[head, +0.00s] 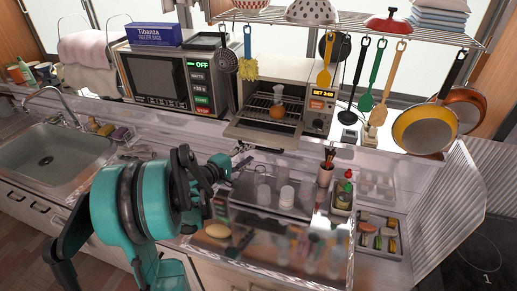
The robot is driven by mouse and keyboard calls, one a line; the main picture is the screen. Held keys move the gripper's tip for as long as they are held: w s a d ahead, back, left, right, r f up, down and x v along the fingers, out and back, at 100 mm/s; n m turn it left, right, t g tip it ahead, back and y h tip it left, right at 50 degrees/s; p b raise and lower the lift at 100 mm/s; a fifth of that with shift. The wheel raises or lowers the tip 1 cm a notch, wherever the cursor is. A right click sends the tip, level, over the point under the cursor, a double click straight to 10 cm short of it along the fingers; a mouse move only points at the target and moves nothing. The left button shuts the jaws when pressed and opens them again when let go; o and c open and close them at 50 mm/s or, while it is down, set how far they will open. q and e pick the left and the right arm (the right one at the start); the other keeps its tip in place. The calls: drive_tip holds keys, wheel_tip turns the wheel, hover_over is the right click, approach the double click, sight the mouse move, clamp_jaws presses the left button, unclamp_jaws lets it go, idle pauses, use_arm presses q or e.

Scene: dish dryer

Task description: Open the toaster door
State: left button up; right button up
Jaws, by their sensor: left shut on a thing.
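The toaster (317,108) stands on the back shelf, with a lit display and knobs on its right side. Its door (268,134) is folded down, about flat, and the rack inside shows. An orange round thing (278,112) is at the opening. My left gripper (240,160) is at the door's front edge, towards its left end, and is shut on the door there. My own arm partly hides the fingers, so the exact grip is hard to see. My right gripper is not in view.
A microwave (159,78) stands left of the toaster, with a blue box (153,34) on top. Utensils and pans (424,128) hang from a wire rack (350,22) above. A clear-topped dish dryer (280,238) with cups is below. A sink (45,158) is at left.

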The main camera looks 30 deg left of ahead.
use_arm(q)
drive_tip(key=shift+v, duration=2.3)
drive_tip(key=shift+d+r, duration=0.15)
drive_tip(key=s+d+f+m+g, duration=0.1)
drive_tip(key=s+d+m+g, duration=0.2)
drive_tip(key=d, duration=0.6)
drive_tip(key=s+d+f+m+g, duration=0.1)
drive_tip(key=d+m+g, duration=0.1)
drive_tip(key=d+m, duration=0.45)
drive_tip(key=s+d+f+m+g+y, duration=0.1)
drive_tip(key=s+d+m, duration=0.2)
drive_tip(key=s, duration=0.3)
drive_tip(key=s+d+f+m+g+y, duration=0.1)
drive_tip(key=s+d+m+g, duration=0.1)
drive_tip(key=s+d+m, duration=0.2)
drive_tip(key=s, duration=0.3)
drive_tip(key=shift+s+d+y, duration=0.2)
drive_tip(key=shift+d+y, duration=0.1)
drive_tip(key=shift+y, duration=0.1)
